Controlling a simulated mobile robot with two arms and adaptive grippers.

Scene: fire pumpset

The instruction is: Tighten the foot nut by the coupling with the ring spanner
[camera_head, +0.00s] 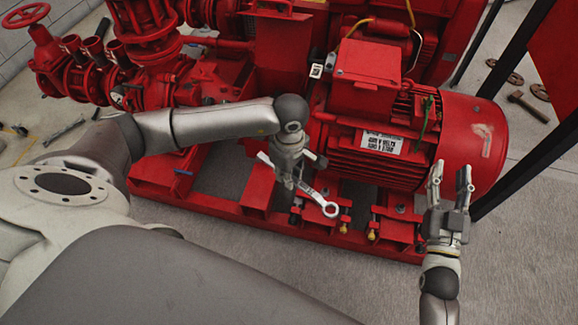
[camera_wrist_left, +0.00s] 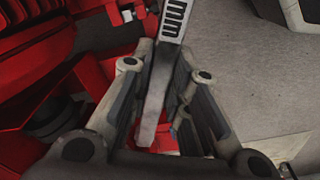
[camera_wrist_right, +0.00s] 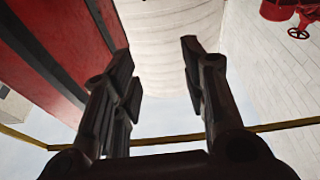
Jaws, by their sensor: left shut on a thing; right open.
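The ring spanner (camera_head: 317,197) is in my left gripper (camera_head: 292,172); its ring end points down and to the right, over the red base frame by the motor's near side. In the left wrist view the spanner's pale shaft (camera_wrist_left: 168,50), with dark markings, runs between the fingers (camera_wrist_left: 160,105). My right gripper (camera_head: 451,178) is open and empty in front of the motor's right end; the right wrist view shows its fingers (camera_wrist_right: 160,70) apart. Foot fasteners (camera_head: 344,222) sit along the frame below the motor. I cannot tell which is the nut by the coupling, nor whether the ring touches one.
The red motor (camera_head: 380,125) stands on the red base frame (camera_head: 210,203), with pump pipework (camera_head: 150,50) at the left. The grey floor at the front right is clear.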

